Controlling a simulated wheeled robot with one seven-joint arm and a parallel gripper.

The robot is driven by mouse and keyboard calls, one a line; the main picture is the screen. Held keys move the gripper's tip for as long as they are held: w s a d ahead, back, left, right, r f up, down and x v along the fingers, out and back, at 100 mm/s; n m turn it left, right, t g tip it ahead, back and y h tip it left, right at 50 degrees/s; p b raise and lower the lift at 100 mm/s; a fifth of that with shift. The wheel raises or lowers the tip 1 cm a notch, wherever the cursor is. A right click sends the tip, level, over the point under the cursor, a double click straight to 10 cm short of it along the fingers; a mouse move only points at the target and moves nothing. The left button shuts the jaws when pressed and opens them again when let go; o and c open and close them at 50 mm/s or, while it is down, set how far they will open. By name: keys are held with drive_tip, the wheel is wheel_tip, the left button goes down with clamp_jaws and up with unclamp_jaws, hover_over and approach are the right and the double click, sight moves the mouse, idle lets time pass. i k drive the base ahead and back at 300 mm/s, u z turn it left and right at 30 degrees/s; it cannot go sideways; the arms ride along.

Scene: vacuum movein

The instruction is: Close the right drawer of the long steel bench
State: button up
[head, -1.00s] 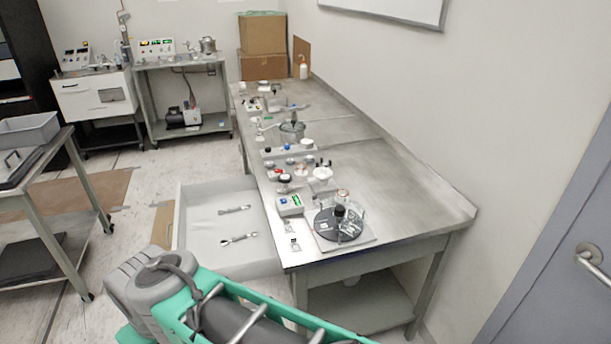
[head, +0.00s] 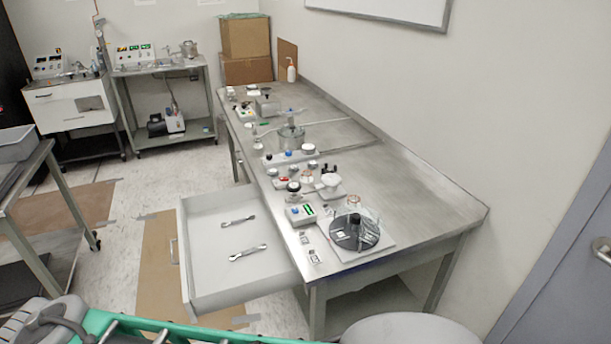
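The long steel bench (head: 420,195) runs along the right wall, away from me. Its near drawer (head: 185,262) is pulled far out to the left, with a handle (head: 174,250) on its front. Two wrench-like tools (head: 248,253) lie on the drawer floor. Farther along the same side, what looks like another drawer front (head: 238,163) sits flush with the bench. My gripper is not in view. Parts of my own body cross the bottom edge, below the open drawer and apart from it in the picture.
Glassware and small instruments stand on the bench top, including a round black device (head: 353,236) at the near end. A grey cart (head: 62,190) stands at the left. Brown sheets (head: 155,270) lie on the floor by the drawer. A door (head: 570,290) is at the right.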

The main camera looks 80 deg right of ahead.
sight(211, 283)
drive_tip(key=i, duration=0.15)
drive_tip(key=z, duration=2.35)
drive_tip(key=i, duration=0.5)
drive_tip(key=z, duration=0.25)
drive_tip(key=k, duration=1.05)
drive_tip(key=u, duration=0.95)
drive_tip(key=i, duration=0.95)
drive_tip(key=u, duration=1.25)
